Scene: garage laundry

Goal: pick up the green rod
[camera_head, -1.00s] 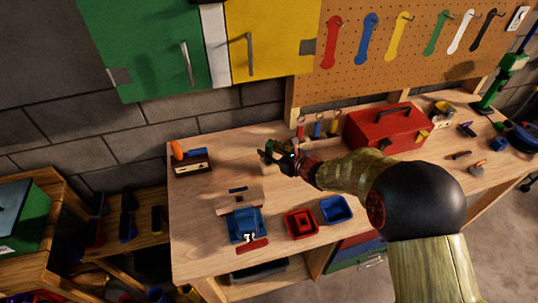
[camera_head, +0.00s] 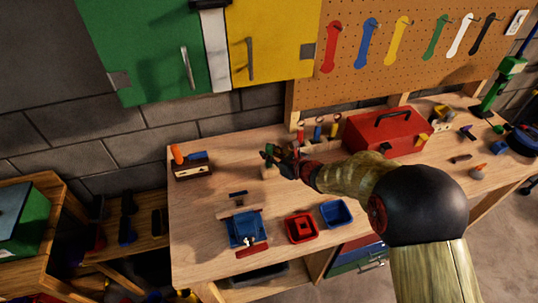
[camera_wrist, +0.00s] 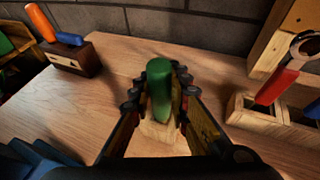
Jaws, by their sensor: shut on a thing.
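The green rod (camera_wrist: 159,88) stands upright between the two fingers of my gripper (camera_wrist: 160,92) in the wrist view, and the fingers are shut on it. Below it is a small light wooden block (camera_wrist: 156,139); I cannot tell whether the rod still touches it. In the head view my gripper (camera_head: 270,156) is over the back middle of the workbench, with a bit of green between its fingers. The arm hides part of the bench to the right of it.
A wooden block with orange and blue handles (camera_head: 192,164) stands at the back left. A blue vise (camera_head: 245,227), red bin (camera_head: 301,226) and blue bin (camera_head: 335,212) stand in front.

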